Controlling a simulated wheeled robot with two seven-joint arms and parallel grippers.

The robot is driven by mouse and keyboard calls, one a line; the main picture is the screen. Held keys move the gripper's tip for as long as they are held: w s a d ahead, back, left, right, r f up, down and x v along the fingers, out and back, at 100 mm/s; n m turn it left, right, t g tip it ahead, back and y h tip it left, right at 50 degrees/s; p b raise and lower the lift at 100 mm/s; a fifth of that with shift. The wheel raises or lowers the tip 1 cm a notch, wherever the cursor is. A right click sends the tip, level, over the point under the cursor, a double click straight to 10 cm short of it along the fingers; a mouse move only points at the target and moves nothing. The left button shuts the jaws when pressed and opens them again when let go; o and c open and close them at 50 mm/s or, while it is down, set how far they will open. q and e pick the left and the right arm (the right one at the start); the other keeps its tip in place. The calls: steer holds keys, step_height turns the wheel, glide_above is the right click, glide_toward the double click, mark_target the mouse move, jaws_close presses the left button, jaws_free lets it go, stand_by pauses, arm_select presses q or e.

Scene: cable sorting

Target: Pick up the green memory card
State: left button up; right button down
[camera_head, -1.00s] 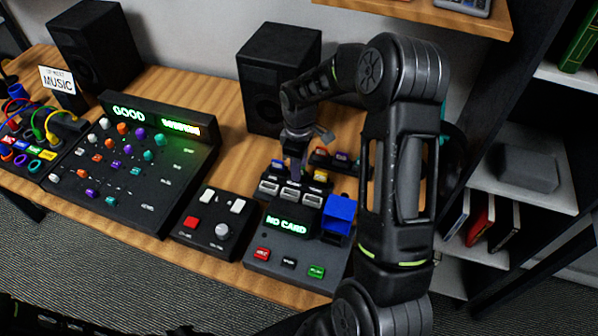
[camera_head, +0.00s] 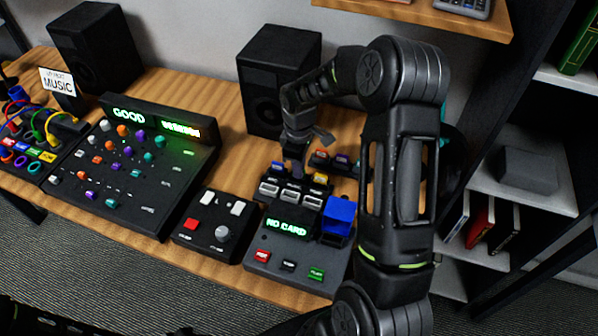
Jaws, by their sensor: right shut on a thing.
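My right gripper (camera_head: 297,166) is at the middle of the front card row on the card player (camera_head: 290,250), between a blue card (camera_head: 277,166) and a yellow card (camera_head: 320,178). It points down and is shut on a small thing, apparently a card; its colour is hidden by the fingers. I cannot make out the green memory card. The player's screen (camera_head: 287,226) reads "NO CARD". My left gripper is not in view.
More cards (camera_head: 342,158) lie behind. A black speaker (camera_head: 280,80) stands behind left, a small control box (camera_head: 215,224) and a mixer (camera_head: 130,165) to the left.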

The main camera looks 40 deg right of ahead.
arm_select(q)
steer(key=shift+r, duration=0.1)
arm_select(e)
steer(key=shift+r, duration=0.15)
arm_select(q)
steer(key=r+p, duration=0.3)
steer(key=p, duration=0.1)
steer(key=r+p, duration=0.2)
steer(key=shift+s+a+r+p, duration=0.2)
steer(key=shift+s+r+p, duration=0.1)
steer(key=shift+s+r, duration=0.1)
arm_select(e)
step_height(320, 180, up, 10)
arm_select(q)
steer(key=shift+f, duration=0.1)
